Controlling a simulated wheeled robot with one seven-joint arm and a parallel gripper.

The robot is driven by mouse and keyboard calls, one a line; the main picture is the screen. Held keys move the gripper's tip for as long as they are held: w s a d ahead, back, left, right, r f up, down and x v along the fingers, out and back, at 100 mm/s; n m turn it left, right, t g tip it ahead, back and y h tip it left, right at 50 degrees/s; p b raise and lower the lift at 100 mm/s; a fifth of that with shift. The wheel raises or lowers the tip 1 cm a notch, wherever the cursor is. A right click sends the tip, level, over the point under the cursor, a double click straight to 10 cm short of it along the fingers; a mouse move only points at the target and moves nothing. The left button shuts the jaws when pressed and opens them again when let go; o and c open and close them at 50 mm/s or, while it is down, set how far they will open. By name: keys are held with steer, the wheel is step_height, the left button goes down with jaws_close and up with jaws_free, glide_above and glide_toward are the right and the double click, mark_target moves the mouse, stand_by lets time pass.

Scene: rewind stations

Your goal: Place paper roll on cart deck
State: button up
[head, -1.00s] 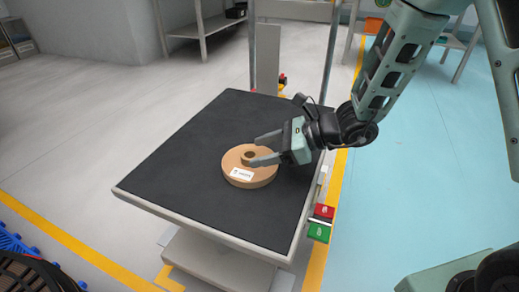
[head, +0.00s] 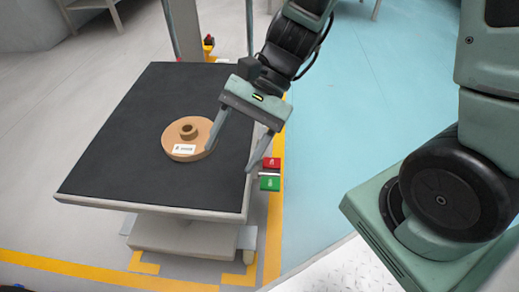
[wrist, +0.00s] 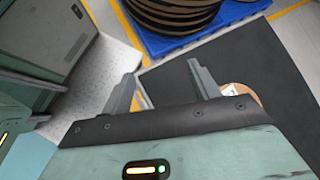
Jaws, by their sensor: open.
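The paper roll (head: 180,148), a flat tan disc with a raised core and a white label, lies flat on the dark deck of the cart (head: 125,120). My gripper (head: 230,158) is open and empty, over the right edge of the deck, to the right of the roll. Its left finger overlaps the roll's right edge in the head view; I cannot tell whether they touch. In the wrist view the roll (wrist: 236,89) shows only in part, behind the gripper body, and lies outside the open fingers.
A red and green button box (head: 271,173) is at the cart's right side, close to my gripper. Upright posts (head: 183,25) stand at the cart's far end. A blue pallet (wrist: 200,30) with dark coiled stock shows in the wrist view.

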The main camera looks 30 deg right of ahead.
steer(key=s+d+r+n+t+h, duration=0.1)
steer(key=s+n+h, duration=0.6)
steer(key=n, duration=1)
steer(key=r+t+h, duration=0.1)
steer(key=t, duration=0.1)
steer(key=shift+d+r+t, duration=0.2)
steer(key=shift+d+t, duration=0.1)
steer(key=shift+d, duration=0.05)
steer(key=shift+s, duration=0.1)
step_height(320, 180, up, 39)
steer(key=p, duration=3.9)
